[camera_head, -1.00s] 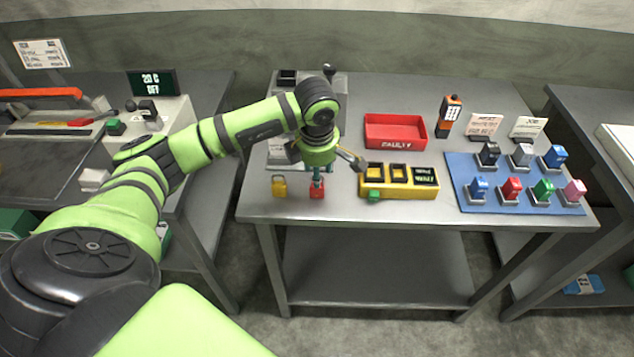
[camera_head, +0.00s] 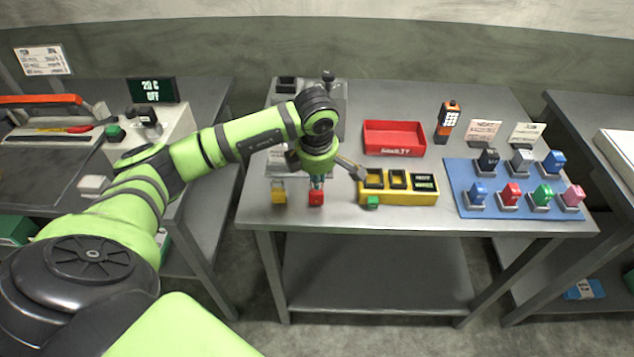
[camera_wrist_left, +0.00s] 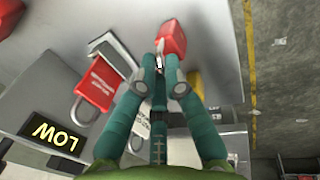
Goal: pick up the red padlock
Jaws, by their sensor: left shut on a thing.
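The red padlock (camera_head: 316,198) is near the front edge of the middle table, right of a yellow padlock (camera_head: 279,194). My left gripper (camera_head: 317,182) points down over it and is shut on its upper part. In the left wrist view the teal fingers (camera_wrist_left: 160,68) meet at the near end of the red padlock (camera_wrist_left: 172,38). Its shackle is mostly hidden by the fingertips. The padlock looks level with the table top; I cannot tell whether it touches it. My right gripper is not in view.
Behind are a red tray (camera_head: 393,151) and a grey device (camera_head: 340,100). Another red, lettered object with a shackle (camera_wrist_left: 97,82) shows in the wrist view.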

